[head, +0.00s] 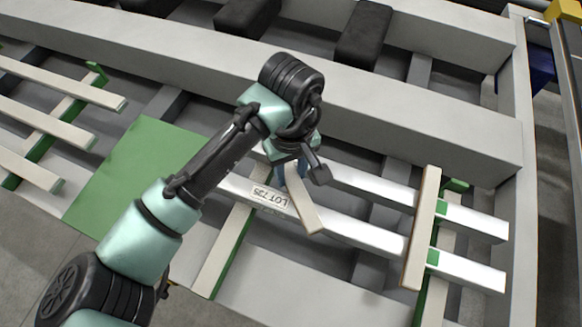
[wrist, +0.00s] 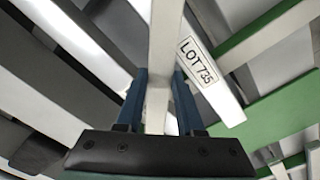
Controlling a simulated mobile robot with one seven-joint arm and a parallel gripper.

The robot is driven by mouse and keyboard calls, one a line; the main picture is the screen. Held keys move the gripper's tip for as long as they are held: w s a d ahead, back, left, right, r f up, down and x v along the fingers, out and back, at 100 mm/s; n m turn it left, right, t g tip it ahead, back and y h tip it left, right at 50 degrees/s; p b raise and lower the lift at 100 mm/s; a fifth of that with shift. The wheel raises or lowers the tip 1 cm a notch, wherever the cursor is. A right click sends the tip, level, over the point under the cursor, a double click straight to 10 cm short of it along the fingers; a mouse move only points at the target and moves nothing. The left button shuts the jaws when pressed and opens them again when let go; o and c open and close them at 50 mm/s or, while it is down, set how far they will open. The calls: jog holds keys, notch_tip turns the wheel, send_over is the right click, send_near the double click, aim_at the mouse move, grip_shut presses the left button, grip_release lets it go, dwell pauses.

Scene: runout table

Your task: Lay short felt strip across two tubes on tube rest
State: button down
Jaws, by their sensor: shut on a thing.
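My gripper (head: 291,172) is shut on a short cream felt strip (head: 305,208), which hangs out below the fingers. In the wrist view the strip (wrist: 164,50) runs between the blue fingers (wrist: 159,95) and away from them. Two silver tubes lie side by side: the near tube (head: 375,240) carries a "LOT 735" label, and the far tube (head: 370,189) is partly hidden by my wrist. The strip's free end overlaps the near tube in the head view; I cannot tell whether it touches.
Another cream strip (head: 422,230) lies across both tubes near their right ends. A green panel (head: 140,180) is at the left, beside several cream slats (head: 45,122). A long grey beam (head: 420,125) runs behind, with black blocks (head: 365,35) beyond it.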

aim_at(291, 175)
jog(key=shift+c, duration=2.2)
grip_release()
jog(key=shift+r, duration=0.1)
notch_tip(291, 175, up, 13)
jog(key=p, duration=0.2)
